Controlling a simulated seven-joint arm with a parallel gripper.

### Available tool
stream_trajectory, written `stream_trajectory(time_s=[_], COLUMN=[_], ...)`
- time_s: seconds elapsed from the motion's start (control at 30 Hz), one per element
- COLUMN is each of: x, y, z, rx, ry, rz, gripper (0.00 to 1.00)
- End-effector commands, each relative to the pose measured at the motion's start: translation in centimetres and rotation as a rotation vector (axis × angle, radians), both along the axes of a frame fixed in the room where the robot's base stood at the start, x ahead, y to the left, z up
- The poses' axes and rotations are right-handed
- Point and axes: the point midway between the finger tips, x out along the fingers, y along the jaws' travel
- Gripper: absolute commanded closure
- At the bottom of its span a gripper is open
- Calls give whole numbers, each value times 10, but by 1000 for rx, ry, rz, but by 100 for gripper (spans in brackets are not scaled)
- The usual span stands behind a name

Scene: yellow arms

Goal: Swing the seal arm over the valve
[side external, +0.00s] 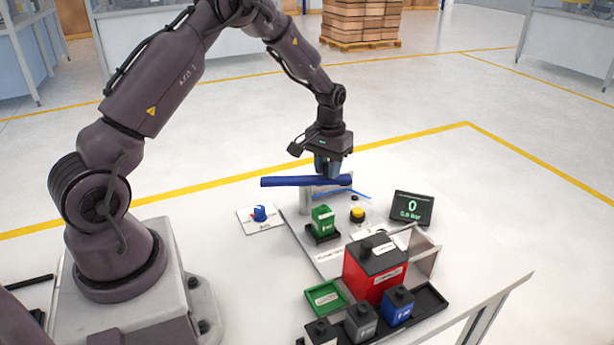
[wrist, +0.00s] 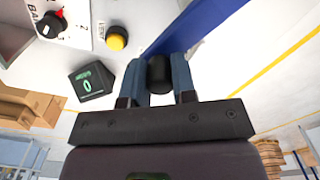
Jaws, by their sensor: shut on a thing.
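The seal arm, a long blue bar (side external: 285,182), lies level above the panel, near a grey post (side external: 305,200). In the wrist view the bar (wrist: 205,22) runs diagonally past the fingers. My gripper (side external: 327,175) points down at the bar's right part; its fingers (wrist: 158,75) are shut on a black upright grip that appears to belong to the bar. I cannot tell for certain which part is the valve.
A yellow button (side external: 357,214) and a display reading 0 (side external: 411,208) stand right of the green block. A blue knob (side external: 260,213) is at left. A red block (side external: 376,270) and a black tray (side external: 432,300) with smaller blocks are in front.

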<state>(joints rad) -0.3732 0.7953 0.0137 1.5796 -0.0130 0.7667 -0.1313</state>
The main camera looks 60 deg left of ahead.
Motion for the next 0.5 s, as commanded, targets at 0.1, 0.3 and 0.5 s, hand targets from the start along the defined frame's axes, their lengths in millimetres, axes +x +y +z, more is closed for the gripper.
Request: stream_trajectory(time_s=[0.1, 0.3, 0.5], x=[-2, -2, -3], y=[-6, -7, -8], z=[0, 0, 0], rx=[-1, -2, -2], ry=[0, -1, -1], rz=[-1, 0, -1], gripper=[83, 83, 83])
